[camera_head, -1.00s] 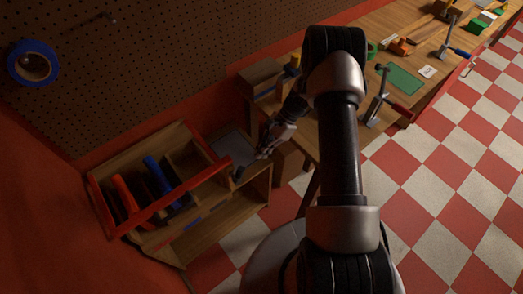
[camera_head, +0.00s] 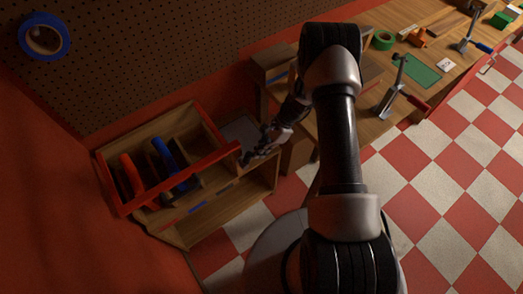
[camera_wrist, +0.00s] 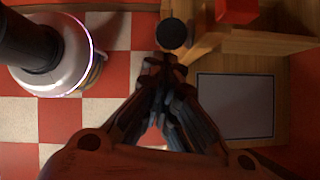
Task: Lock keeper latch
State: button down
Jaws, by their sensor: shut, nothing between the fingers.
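My gripper (camera_wrist: 165,68) is shut and empty in the wrist view, its dark fingertips meeting. A round black knob (camera_wrist: 171,34) shows just beyond the fingertips, beside a wooden edge; I cannot tell whether they touch it. No part is clearly recognisable as the keeper latch; I cannot tell whether the knob belongs to it. In the head view my gripper (camera_head: 246,160) is at the right end of the red-railed wooden tool rack (camera_head: 192,178), small and dark there.
The rack holds red and blue-handled tools (camera_head: 165,152). A grey panel (camera_wrist: 236,105) lies right of my fingers. A workbench (camera_head: 430,50) with clamps and a green mat (camera_head: 422,78) stands to the right. Checkered floor (camera_head: 450,160) is open in front.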

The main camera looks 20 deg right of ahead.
jog(key=shift+s+a+r+t+h+p, duration=0.2)
jog(key=shift+a+r+h+p, duration=0.25)
jog(key=shift+a+r, duration=0.15)
jog(key=shift+s+a+r+t+h+p, duration=0.1)
jog(key=shift+s+a+r+h+p, duration=0.15)
jog(key=shift+a+r+h, duration=0.3)
jog(key=shift+r, duration=0.2)
jog(key=a+p+v, duration=0.1)
jog(key=p+v, duration=0.6)
jog(key=v, duration=0.2)
jog(key=shift+r, duration=0.55)
jog(key=shift+s, duration=0.15)
